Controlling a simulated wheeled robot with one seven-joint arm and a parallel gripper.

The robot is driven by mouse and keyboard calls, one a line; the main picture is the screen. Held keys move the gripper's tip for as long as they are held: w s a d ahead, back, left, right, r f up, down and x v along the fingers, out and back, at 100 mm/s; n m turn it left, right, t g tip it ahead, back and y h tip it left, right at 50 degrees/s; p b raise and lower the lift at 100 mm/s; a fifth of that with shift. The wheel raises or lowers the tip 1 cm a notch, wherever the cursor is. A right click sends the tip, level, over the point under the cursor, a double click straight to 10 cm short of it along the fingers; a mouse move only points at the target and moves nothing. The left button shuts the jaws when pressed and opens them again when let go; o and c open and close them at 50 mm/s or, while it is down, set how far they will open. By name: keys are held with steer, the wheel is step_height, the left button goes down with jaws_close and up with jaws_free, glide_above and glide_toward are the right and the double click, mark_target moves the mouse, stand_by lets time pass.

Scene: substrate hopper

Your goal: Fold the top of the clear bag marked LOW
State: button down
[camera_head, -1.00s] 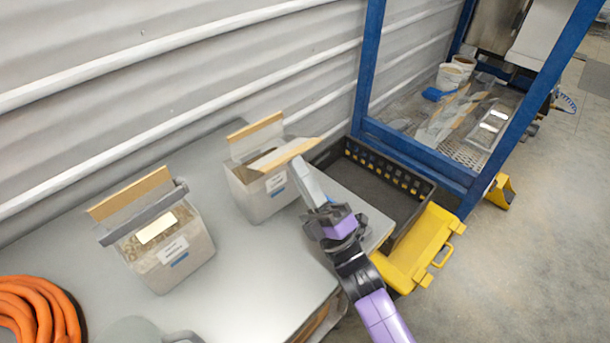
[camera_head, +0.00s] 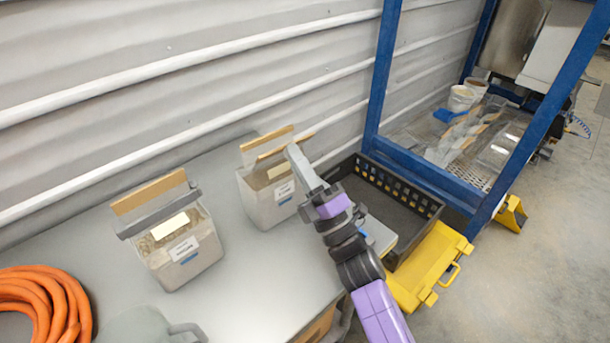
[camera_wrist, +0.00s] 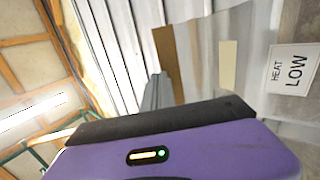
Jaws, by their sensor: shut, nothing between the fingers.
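The clear bag marked LOW (camera_head: 262,208) stands upright on the grey table, filled with pale material. Its label (camera_wrist: 292,70) reads HEAT LOW in the wrist view. Its open top has a rear tan strip (camera_head: 266,139) standing up and a front tan strip (camera_head: 272,152) close before it.
A second bag (camera_head: 185,262) with a grey bar across its top stands to the left. An orange hose coil (camera_head: 48,300) lies at the table's left. A black crate (camera_head: 425,208), a yellow case (camera_head: 425,268) and a blue frame (camera_head: 425,180) are right of the table.

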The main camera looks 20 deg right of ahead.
steer(key=shift+w+a+r+b, duration=0.3)
steer(key=shift+w+b, duration=0.5)
steer(key=shift+w, duration=0.3)
steer(key=shift+w+a+r+b, duration=0.15)
steer(key=shift+w+a+b, duration=0.1)
steer(key=shift+w+b, duration=0.75)
steer(key=shift+w+a+r+b, duration=0.3)
steer(key=shift+w+b, duration=0.35)
steer(key=shift+w, duration=0.65)
